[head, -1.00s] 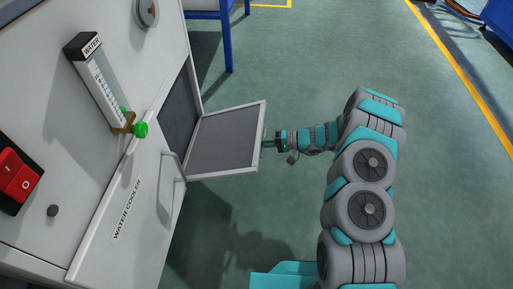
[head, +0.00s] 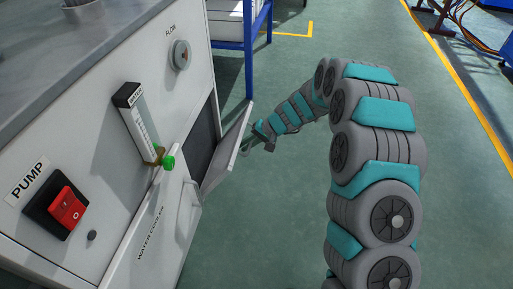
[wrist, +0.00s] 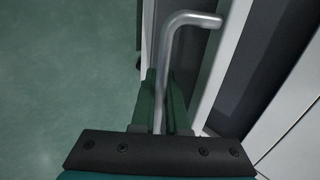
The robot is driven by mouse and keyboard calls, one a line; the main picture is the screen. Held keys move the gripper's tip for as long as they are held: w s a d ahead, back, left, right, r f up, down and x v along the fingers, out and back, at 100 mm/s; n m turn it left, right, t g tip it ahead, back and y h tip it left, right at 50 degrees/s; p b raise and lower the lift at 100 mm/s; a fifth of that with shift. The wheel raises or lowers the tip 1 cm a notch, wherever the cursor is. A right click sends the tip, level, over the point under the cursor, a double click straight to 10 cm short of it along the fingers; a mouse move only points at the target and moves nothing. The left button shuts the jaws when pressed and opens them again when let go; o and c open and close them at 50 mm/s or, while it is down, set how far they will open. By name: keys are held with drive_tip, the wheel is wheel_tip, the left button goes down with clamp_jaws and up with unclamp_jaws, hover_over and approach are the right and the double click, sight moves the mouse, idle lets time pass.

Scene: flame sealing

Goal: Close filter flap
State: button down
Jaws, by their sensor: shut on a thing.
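The filter flap (head: 227,150) is a pale framed panel hinged on the white cabinet. It stands partly open, angled out from a dark opening (head: 201,137). My gripper (head: 262,137) is at the flap's outer side, small and partly unclear in the head view. In the wrist view, a bent metal handle (wrist: 171,45) runs down between the green fingers of my gripper (wrist: 162,108), which are shut on it. The pale edge of the flap (wrist: 222,75) shows just right of the handle.
A blue-legged table (head: 248,50) stands behind the flap.

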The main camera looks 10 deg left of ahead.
sight(234, 140)
drive_tip(key=a+r+h+p, duration=0.1)
drive_tip(key=a, duration=0.1)
drive_tip(key=a+r+h+p, duration=0.1)
drive_tip(key=a+r, duration=0.1)
drive_tip(key=shift+w, duration=0.1)
drive_tip(key=w+a+r+p, duration=0.1)
drive_tip(key=a+r+p, duration=0.2)
drive_tip(key=a, duration=0.5)
drive_tip(key=shift+w+a+r, duration=0.2)
drive_tip(key=shift+a+r, duration=0.05)
drive_tip(key=shift+a, duration=0.1)
drive_tip(key=shift+w+r, duration=0.15)
drive_tip(key=shift+w, duration=0.05)
drive_tip(key=c, duration=1.2)
unclamp_jaws()
drive_tip(key=shift+t, duration=0.3)
drive_tip(key=s+d+v, duration=0.1)
drive_tip(key=v, duration=0.6)
